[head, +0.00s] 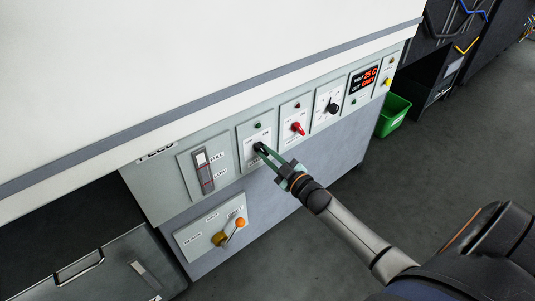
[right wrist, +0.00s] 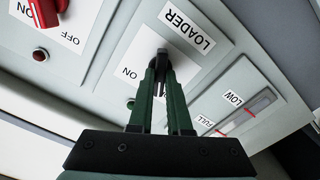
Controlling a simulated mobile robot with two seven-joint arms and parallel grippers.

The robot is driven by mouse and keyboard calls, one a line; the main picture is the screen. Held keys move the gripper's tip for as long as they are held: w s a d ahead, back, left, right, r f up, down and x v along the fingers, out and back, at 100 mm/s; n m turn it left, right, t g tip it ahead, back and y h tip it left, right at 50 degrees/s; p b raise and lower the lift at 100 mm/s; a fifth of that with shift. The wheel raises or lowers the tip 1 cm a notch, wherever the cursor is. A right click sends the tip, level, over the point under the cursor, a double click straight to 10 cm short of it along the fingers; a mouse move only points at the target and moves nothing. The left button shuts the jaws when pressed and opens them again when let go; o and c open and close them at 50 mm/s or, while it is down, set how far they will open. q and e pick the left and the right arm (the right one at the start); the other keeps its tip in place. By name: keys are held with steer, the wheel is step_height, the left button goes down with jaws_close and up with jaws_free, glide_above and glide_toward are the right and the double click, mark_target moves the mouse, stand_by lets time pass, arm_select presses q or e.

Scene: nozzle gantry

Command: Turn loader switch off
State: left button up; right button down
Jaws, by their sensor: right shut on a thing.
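The loader switch is a small black knob (head: 257,146) on a light grey plate (head: 245,133) with a green lamp above it. My right gripper (head: 264,150), with green fingers, reaches the panel from the lower right. Its fingertips (right wrist: 163,75) are shut on the knob, one on each side. The fingers hide part of the knob and label, so I cannot tell clearly which way it points. My left gripper is not in view.
Right of the plate are a red switch (head: 298,129), a black dial (head: 332,107) and a red digital display (head: 363,78). A level gauge (head: 204,170) is to the left. A lever with an orange ball (head: 239,222) is below. A green bin (head: 393,115) stands on open floor.

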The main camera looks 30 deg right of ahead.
stand_by(0.3)
steer(key=c, duration=0.9)
jaws_free()
steer(key=shift+o, duration=0.2)
steer(key=shift+s, duration=0.35)
steer(key=s+d+p, duration=0.1)
steer(key=s+p, duration=0.1)
steer(key=s, duration=0.9)
steer(key=shift+s, duration=0.4)
